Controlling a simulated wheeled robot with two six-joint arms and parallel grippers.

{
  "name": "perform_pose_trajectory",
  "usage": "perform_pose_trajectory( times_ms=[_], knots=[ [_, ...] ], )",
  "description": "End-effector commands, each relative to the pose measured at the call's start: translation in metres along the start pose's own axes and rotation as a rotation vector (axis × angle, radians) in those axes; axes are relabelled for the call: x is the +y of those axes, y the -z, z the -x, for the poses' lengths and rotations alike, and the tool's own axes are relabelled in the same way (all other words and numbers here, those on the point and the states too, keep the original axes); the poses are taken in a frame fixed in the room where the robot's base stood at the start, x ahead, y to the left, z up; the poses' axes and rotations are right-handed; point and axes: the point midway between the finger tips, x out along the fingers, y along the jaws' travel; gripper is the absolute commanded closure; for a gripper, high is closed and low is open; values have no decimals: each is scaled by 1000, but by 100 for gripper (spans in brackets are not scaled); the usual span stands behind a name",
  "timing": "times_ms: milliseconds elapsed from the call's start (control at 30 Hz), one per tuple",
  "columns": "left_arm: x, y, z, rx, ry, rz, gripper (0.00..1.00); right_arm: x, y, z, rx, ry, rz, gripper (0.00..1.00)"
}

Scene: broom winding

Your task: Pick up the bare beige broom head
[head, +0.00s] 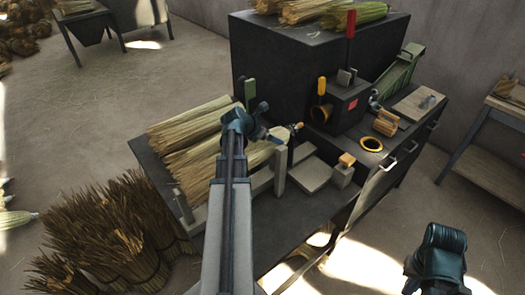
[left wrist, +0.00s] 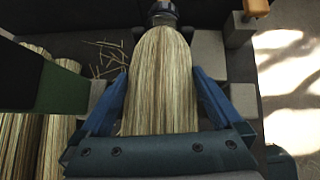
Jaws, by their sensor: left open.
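The bare beige broom head (left wrist: 158,85) lies between the two blue fingers of my left gripper (left wrist: 158,95) in the left wrist view. Its bristles fan toward the camera, and its narrow neck has a dark cap at the far end. The fingers stand on either side of it, and the gripper is open. In the head view my left gripper (head: 268,130) is over the bench, and the arm and wrist hide most of the broom head. My right wrist (head: 440,250) is at the lower right, away from the bench; its fingers cannot be made out.
Straw bundles (head: 190,140) lie on the bench left of the gripper. Grey blocks (head: 310,172) stand close to the right. A dark machine box (head: 340,105) with a red lever and a yellow ring (head: 371,144) are farther right. Brown bundles (head: 110,230) stand on the floor.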

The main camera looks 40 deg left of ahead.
Motion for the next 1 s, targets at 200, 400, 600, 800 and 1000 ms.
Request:
perform_pose_trajectory(
  times_ms=[200, 400, 600, 800, 1000],
  knots=[
    [0, 0, -11, 0, 0, 0, 0, -1, 0, -8, 0, 0, 0, 100],
    [0, 0, -10, 0, 0, 0, 20, -1, 0, -7, 0, 0, 0, 100],
    [-1, 0, -10, 0, 1, 0, 56, -1, 0, -7, 0, 0, 0, 100],
    [-1, 0, -10, 0, 1, 0, 87, -1, 0, -7, 0, 0, 0, 100],
    [-1, 0, -10, 0, 1, 0, 87, -1, 0, -7, 0, 0, 0, 100]
  ],
)
